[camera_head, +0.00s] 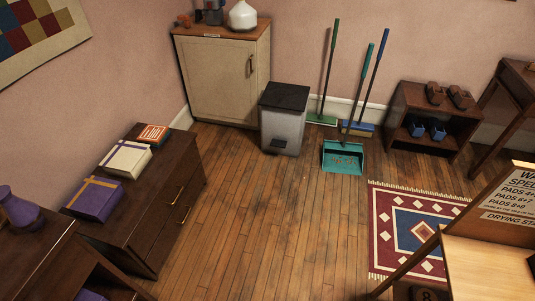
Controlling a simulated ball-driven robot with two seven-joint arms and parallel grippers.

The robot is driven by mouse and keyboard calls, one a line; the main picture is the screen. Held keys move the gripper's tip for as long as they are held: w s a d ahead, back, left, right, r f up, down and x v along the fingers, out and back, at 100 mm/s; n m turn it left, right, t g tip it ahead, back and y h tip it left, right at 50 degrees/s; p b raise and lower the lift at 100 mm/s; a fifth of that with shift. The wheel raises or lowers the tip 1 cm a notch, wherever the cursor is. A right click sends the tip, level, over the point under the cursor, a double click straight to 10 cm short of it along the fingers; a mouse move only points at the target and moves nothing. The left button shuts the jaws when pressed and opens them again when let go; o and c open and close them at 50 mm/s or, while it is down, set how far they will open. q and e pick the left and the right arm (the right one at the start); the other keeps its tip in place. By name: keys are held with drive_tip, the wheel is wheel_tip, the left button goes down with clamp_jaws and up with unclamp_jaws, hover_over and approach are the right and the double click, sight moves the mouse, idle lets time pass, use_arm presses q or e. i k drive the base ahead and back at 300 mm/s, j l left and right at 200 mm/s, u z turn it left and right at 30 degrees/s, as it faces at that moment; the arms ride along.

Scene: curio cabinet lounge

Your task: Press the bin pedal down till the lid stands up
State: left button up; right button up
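The pedal bin (284,122) stands on the wooden floor at the upper middle, in front of the beige cabinet's right side. It has a grey body and a flat black lid (285,96), which lies shut on top. A small dark pedal (279,143) shows low on its front face, near the floor. Neither of my grippers is in view.
A beige cabinet (215,80) stands behind the bin on the left. A teal dustpan (342,157) and brooms stand close on its right. A dark dresser (150,200) lines the left, a patterned rug (385,250) lies right. The floor (270,230) before the bin is clear.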

sight(274, 143)
drive_tip(key=i+l, duration=0.45)
drive_tip(key=i+l+z, duration=0.1)
drive_tip(key=i+l, duration=0.15)
drive_tip(key=i, duration=0.6)
drive_tip(key=i+l+z, duration=0.15)
drive_tip(key=i, duration=0.7)
drive_tip(key=i+l+z, duration=0.1)
drive_tip(key=i, duration=0.8)
